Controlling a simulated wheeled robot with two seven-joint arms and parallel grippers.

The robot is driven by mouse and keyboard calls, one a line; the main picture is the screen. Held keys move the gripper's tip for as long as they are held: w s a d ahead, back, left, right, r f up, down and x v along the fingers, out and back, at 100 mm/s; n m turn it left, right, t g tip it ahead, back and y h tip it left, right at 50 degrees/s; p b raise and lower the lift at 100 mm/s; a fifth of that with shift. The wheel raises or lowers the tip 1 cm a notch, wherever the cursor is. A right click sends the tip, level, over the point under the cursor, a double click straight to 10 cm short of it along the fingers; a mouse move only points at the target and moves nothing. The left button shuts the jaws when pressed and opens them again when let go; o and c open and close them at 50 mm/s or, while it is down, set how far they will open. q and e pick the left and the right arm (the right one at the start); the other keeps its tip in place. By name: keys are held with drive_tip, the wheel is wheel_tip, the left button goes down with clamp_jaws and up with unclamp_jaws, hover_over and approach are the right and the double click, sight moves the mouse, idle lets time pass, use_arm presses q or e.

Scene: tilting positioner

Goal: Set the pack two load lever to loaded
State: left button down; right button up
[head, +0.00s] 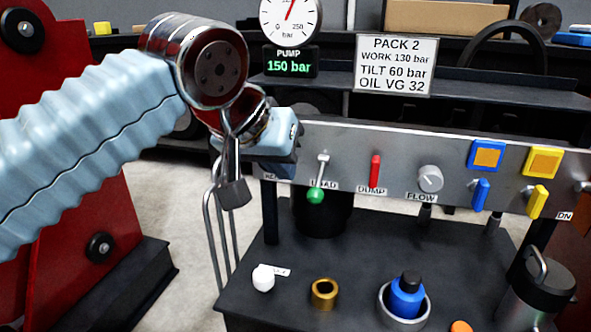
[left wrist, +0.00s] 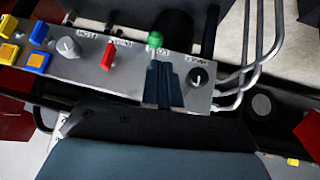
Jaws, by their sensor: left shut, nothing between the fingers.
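The load lever (head: 323,170) has a metal stem and a green ball knob (head: 315,195), on the grey panel (head: 345,150) above the label LOAD. Its stem slopes down and its knob is at the low end. My left gripper (head: 285,165) is shut and empty, just left of the lever in the head view. In the left wrist view its closed fingers (left wrist: 164,84) lie over the panel near the lever's base, and the green knob (left wrist: 155,40) shows beyond their tips. I cannot tell whether they touch the lever. My right gripper is not in view.
A red dump lever (head: 375,171), a flow knob (head: 430,178) and blue and yellow levers stand further right. A sign (head: 396,65) reads PACK 2. The dark shelf (head: 340,260) below holds a bottle and small parts.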

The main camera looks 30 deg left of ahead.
use_arm(q)
drive_tip(key=shift+p+v, duration=0.35)
drive_tip(key=shift+v, duration=1.6)
